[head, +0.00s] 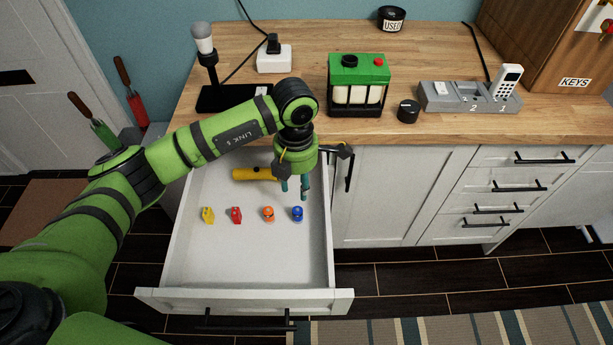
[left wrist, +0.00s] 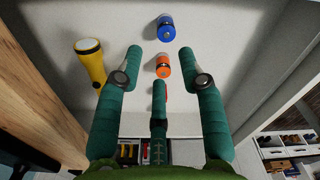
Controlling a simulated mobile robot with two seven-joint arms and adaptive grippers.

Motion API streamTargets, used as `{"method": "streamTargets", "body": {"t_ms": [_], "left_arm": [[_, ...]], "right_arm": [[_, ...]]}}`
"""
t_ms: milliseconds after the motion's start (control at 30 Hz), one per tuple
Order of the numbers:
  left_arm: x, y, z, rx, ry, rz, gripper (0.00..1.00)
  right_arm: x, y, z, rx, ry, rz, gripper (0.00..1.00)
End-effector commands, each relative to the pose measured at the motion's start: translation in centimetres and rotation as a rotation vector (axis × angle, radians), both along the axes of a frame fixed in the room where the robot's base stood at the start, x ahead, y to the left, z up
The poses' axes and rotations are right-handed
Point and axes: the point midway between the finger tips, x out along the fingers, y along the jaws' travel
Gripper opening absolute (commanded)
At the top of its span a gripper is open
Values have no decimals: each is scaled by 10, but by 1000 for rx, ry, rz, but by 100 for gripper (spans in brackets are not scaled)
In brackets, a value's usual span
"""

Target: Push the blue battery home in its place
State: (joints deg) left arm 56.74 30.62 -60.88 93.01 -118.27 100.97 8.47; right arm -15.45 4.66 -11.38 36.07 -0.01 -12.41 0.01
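The blue battery (head: 297,214) is in the open white drawer (head: 245,265), at the right end of a row of small items. It also shows in the left wrist view (left wrist: 165,27), with a pale metal end. My left gripper (head: 295,190) hangs over the drawer, fingers pointing down. In the left wrist view its green fingers (left wrist: 160,54) are spread wide with nothing between them touching. The blue battery lies beyond the fingertips, apart from them. I cannot tell which place belongs to the battery. My right gripper is not in view.
An orange battery (head: 268,214), a red item (head: 236,215), a yellow item (head: 208,215) and a yellow flashlight (head: 254,174) share the drawer. On the counter stand a green-topped box (head: 358,70), a grey numbered dock (head: 450,100) with a phone, a black knob (head: 408,111) and a lamp (head: 203,45).

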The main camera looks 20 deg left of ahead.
Motion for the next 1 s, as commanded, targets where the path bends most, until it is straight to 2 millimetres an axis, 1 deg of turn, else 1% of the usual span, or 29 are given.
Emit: {"method": "streamTargets", "body": {"t_ms": [33,67,133,167,267,300,333,400,433,500,567,667,700,800,900,1000], "left_arm": [[0,0,-12,-1,-1,-1,39],[0,0,-14,-1,-1,-1,39],[0,0,-16,-1,-1,-2,39],[-1,0,-16,-1,-1,-2,39],[-1,-1,-18,-1,0,-2,39],[-1,-1,-20,-2,1,-2,39],[-1,-1,-21,-2,1,-2,39],[-1,-1,-27,-3,1,-1,39],[-1,-1,-30,-3,1,-1,39],[-2,-1,-39,-3,3,-1,39],[-2,-1,-46,-4,3,-1,39],[-2,-1,-60,-4,2,-2,39],[-2,-1,-67,-3,0,-3,39],[-2,-1,-80,-4,-1,-2,39],[-2,-1,-89,-4,0,-2,39],[-2,-1,-94,-4,0,-2,39]], "right_arm": [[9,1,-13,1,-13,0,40],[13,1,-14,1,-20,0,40],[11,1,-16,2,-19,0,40],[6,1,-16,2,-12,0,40],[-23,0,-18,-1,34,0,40],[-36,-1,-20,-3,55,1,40],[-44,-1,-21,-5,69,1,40],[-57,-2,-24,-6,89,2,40],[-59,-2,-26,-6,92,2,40],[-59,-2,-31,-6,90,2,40],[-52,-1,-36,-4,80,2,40],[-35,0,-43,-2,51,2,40],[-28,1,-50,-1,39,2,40],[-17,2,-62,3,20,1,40],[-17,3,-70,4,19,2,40],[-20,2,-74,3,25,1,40]]}}
